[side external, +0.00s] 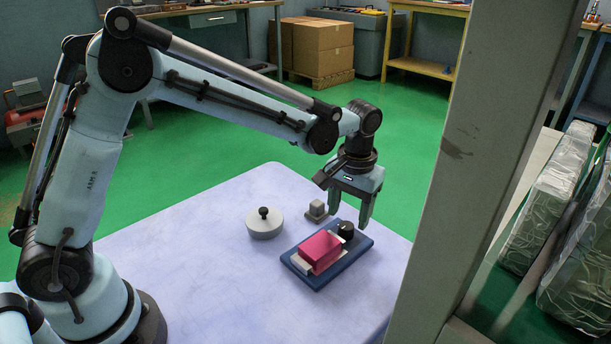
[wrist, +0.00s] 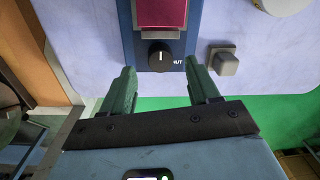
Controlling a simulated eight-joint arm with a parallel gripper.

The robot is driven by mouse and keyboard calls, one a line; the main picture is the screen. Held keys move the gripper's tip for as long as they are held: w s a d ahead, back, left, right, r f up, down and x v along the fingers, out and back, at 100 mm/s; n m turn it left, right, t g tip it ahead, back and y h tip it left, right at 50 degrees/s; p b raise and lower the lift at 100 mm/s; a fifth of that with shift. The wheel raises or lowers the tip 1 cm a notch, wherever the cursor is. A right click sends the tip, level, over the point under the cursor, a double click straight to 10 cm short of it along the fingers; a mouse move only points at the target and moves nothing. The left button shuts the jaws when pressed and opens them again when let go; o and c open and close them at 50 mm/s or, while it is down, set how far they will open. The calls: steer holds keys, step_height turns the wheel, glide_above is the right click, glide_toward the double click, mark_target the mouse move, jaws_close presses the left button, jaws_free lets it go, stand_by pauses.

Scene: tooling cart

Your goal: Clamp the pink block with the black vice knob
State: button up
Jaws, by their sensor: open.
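The pink block (side external: 320,251) sits between pale jaws on the blue vice base (side external: 316,283) on the cart top. It also shows at the top of the wrist view (wrist: 161,12), partly cut off. The black vice knob (side external: 346,230) is at the far right end of the base. In the wrist view the knob (wrist: 160,55) has a white mark pointing up, and white lettering ending in "UT" is beside it. My gripper (side external: 351,220) is open and empty, above and near the knob. In the wrist view its fingers (wrist: 162,80) lie on either side of the knob's line, apart from it.
A grey block on a small base (side external: 316,210) stands close behind the vice. A round white lidded pot (side external: 265,223) with a black top knob is to the left. A grey post (side external: 480,150) rises at right. The cart's front left is clear.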

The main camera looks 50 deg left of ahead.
mark_target(347, 225)
steer(key=shift+f, duration=1.75)
steer(key=c, duration=1)
steer(key=shift+c, duration=0.2)
steer(key=shift+m, duration=3)
steer(key=o, duration=1)
